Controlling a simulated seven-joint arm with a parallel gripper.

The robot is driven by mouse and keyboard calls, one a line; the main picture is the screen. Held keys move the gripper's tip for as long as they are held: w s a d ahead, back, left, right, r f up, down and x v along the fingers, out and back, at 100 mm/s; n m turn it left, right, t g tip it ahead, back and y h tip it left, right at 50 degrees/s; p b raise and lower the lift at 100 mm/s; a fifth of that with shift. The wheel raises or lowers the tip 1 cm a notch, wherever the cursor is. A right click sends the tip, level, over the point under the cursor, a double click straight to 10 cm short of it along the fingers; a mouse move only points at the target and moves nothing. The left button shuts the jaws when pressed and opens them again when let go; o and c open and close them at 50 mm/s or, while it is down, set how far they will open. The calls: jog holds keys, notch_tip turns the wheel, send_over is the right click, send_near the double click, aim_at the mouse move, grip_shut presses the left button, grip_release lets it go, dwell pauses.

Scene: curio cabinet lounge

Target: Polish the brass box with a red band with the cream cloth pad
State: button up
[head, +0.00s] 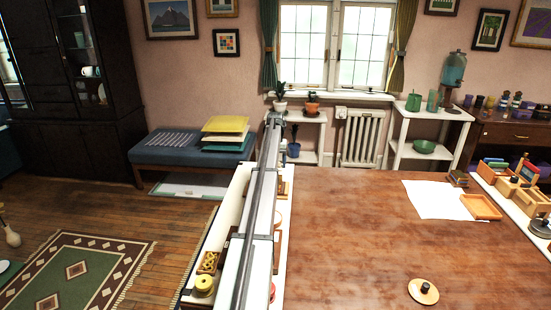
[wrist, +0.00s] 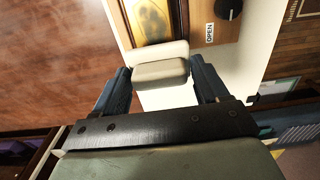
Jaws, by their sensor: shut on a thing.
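In the wrist view my gripper (wrist: 161,76) is shut on the cream cloth pad (wrist: 160,65), a pale rounded block between its two fingers. A gold-brown panel (wrist: 153,20) with a dark edge lies just beyond the pad, at the top. The pad overlaps its lower edge in the picture; I cannot tell if they touch. No red band shows on this panel, so I cannot tell whether it is the brass box. In the head view a patterned brass-coloured box (head: 208,262) stands on the white shelf left of my arm; no red band is clear. My gripper is not clearly visible there.
A wooden piece with a black knob (wrist: 229,8) and an OPEN label is right of the panel. A yellow round object (head: 203,285) stands near the patterned box.

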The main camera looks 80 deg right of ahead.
jog(key=shift+f, duration=0.85)
jog(key=shift+a+f, duration=0.25)
jog(key=shift+f, duration=0.65)
jog(key=shift+a, duration=0.85)
jog(key=shift+c, duration=0.4)
jog(key=shift+a, duration=2.65)
jog(key=d, duration=0.7)
jog(key=shift+d, duration=0.15)
jog(key=shift+d+r, duration=0.1)
jog(key=shift+d, duration=0.1)
jog(key=shift+a+r, duration=0.1)
jog(key=shift+r, duration=3.9)
